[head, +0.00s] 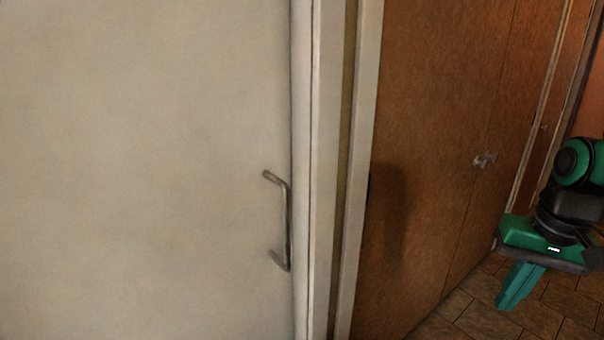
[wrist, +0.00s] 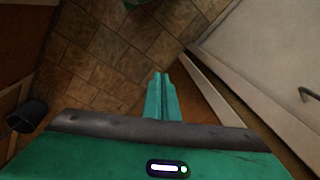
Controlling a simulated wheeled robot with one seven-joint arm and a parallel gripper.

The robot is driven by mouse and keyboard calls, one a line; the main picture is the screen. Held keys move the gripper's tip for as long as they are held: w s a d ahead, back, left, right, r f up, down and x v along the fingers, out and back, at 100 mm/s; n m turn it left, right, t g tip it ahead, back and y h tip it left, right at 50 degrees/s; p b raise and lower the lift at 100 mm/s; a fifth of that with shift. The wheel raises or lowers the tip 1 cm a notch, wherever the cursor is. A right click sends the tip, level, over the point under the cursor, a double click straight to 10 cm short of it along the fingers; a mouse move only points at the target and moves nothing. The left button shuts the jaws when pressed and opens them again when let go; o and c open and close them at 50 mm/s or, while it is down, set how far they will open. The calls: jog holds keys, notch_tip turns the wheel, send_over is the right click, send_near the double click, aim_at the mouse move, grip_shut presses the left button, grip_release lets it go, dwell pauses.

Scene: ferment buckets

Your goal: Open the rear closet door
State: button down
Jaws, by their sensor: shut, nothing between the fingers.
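A cream door (head: 140,170) with a metal bar handle (head: 286,222) fills the left of the head view and looks shut. Brown wooden closet doors (head: 430,130) with small metal knobs (head: 485,160) stand to its right and also look shut. I cannot tell which of these is the rear closet door. My gripper (head: 508,304) is at the right edge, shut and empty, pointing down above the tiles, apart from the handle and knobs. In the wrist view its fingers (wrist: 160,80) are together, and the cream door (wrist: 275,45) and its handle (wrist: 309,94) show at right.
A pale door frame (head: 360,170) stands between the cream door and the brown doors. The brown tiled floor (wrist: 90,60) is mostly clear below my gripper. A dark round container (wrist: 27,116) is at the left of the wrist view. A green thing at the top is cut off.

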jog(key=w+a+r+n+t+y, duration=0.1)
jog(key=w+a+r+n+y, duration=0.15)
jog(key=w+a+r, duration=0.55)
jog(key=w+a+r+n+t+y, duration=0.1)
jog(key=w+a+r+n, duration=0.2)
jog(key=w+a+r, duration=0.55)
jog(key=w+a+r+n, duration=0.1)
jog(key=a+r+n, duration=0.1)
jog(key=a, duration=0.2)
jog(key=w+a+r+n+g+y, duration=0.1)
jog(key=a+r+n, duration=0.1)
jog(key=a, duration=0.3)
jog(key=a+r+n+g+y, duration=0.1)
jog(key=a+r+n, duration=0.1)
jog(key=a, duration=0.2)
jog(key=shift+w+a+r+y, duration=0.15)
jog(key=shift+w+a+y, duration=0.1)
jog(key=shift+w, duration=0.15)
jog(key=shift+a+f, duration=0.2)
jog(key=shift+f, duration=0.05)
jog(key=x, duration=0.9)
jog(key=shift+w, duration=0.15)
jog(key=shift+d, duration=0.15)
